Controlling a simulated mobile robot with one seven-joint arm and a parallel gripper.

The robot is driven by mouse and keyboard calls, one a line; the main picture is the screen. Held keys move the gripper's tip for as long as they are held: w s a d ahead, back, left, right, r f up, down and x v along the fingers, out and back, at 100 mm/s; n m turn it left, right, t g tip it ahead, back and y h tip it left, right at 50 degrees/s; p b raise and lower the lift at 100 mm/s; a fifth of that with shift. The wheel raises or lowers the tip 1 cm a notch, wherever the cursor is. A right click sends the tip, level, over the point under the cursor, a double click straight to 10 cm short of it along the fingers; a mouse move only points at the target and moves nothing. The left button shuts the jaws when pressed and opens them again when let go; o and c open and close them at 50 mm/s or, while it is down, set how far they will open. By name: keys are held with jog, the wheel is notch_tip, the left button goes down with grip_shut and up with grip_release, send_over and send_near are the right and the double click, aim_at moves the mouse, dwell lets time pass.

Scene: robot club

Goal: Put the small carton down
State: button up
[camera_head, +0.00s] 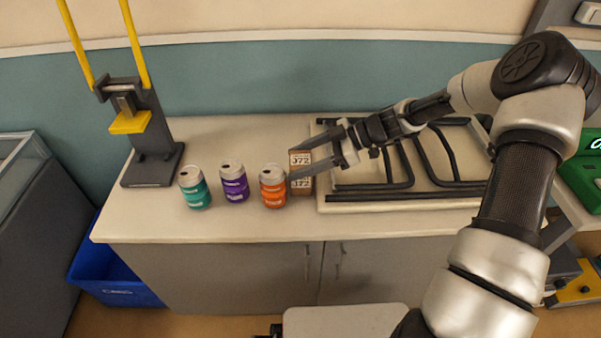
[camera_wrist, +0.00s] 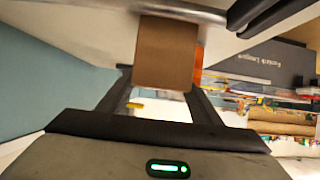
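The small carton (camera_head: 301,160) is brown with pale printed labels.
A purple can (camera_head: 233,182) and a teal can (camera_head: 194,188) stand left of the orange one. A black tubular frame on a pale board (camera_head: 420,197) lies to the right. A black and yellow press (camera_head: 150,150) stands at the left end. The counter's front strip (camera_head: 250,225) is clear.

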jog(key=shift+c, duration=1)
jog(key=shift+r, duration=0.15)
notch_tip(320, 180, up, 18)
jog(key=p, duration=0.2)
jog(key=s+d+f+m+t+h, duration=0.1)
jog(key=s+d+f+m+t, duration=0.1)
jog(key=d+f+m+t, duration=0.3)
jog(key=s+d+f+m+t+h, duration=0.1)
jog(key=s+d+m+t, duration=0.15)
jog(key=d, duration=0.55)
notch_tip(320, 180, up, 9)
jog(key=p, duration=1.6)
jog(key=shift+a, duration=0.4)
